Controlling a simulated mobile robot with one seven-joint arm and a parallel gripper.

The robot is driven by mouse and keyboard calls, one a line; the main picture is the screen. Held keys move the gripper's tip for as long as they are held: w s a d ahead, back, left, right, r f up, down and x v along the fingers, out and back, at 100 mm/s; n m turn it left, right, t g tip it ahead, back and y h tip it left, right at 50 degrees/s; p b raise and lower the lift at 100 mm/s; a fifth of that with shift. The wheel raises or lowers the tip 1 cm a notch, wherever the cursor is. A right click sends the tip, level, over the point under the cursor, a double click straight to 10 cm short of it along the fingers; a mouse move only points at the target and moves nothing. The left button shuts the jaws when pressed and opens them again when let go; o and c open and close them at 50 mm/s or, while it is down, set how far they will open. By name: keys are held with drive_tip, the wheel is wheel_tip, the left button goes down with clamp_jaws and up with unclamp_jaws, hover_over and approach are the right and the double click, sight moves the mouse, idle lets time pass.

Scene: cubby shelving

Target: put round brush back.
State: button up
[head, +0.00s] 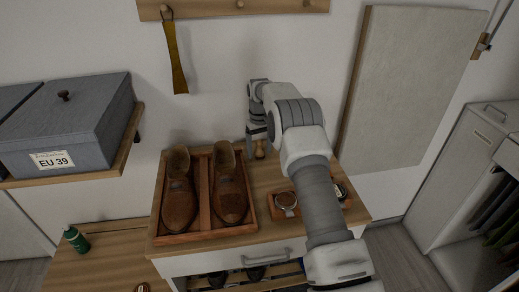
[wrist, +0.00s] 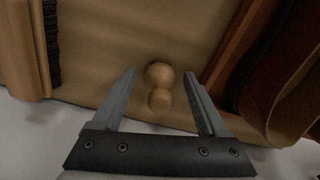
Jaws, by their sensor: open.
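A small wooden knob-shaped piece (head: 260,152), which looks like the round brush's handle, stands on the wooden cabinet top near the wall. It shows from above in the wrist view (wrist: 159,76), with two rounded parts. Any bristles under it are hidden. My gripper (head: 258,138) is open and reaches down at this piece. In the wrist view the two fingers (wrist: 159,72) lie on either side of the knob with a gap on both sides. Nothing is held.
A wooden tray (head: 204,236) with two brown shoes stands left of my gripper. Another brush with dark bristles (wrist: 51,45) lies at the left in the wrist view. A grey EU 39 box (head: 75,125) is on a shelf.

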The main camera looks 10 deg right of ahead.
wheel_tip(320, 180, up, 13)
drive_tip(key=shift+s+f+p, duration=0.1)
drive_tip(key=shift+p, duration=0.6)
wheel_tip(320, 180, up, 12)
drive_tip(key=t, duration=0.1)
hover_over(259, 141)
drive_tip(key=s, duration=0.7)
drive_tip(key=s+r+m+t, duration=0.1)
drive_tip(key=s+r+t, duration=0.1)
drive_tip(key=s+r, duration=0.7)
drive_tip(key=s+f+t, duration=0.1)
drive_tip(key=s+f, duration=0.2)
drive_tip(key=s, duration=1.1)
drive_tip(key=s+f+m+t, duration=0.1)
drive_tip(key=s+f, duration=0.3)
drive_tip(key=s, duration=1)
drive_tip(key=shift+m+t, duration=0.3)
drive_tip(key=shift+s+d, duration=0.1)
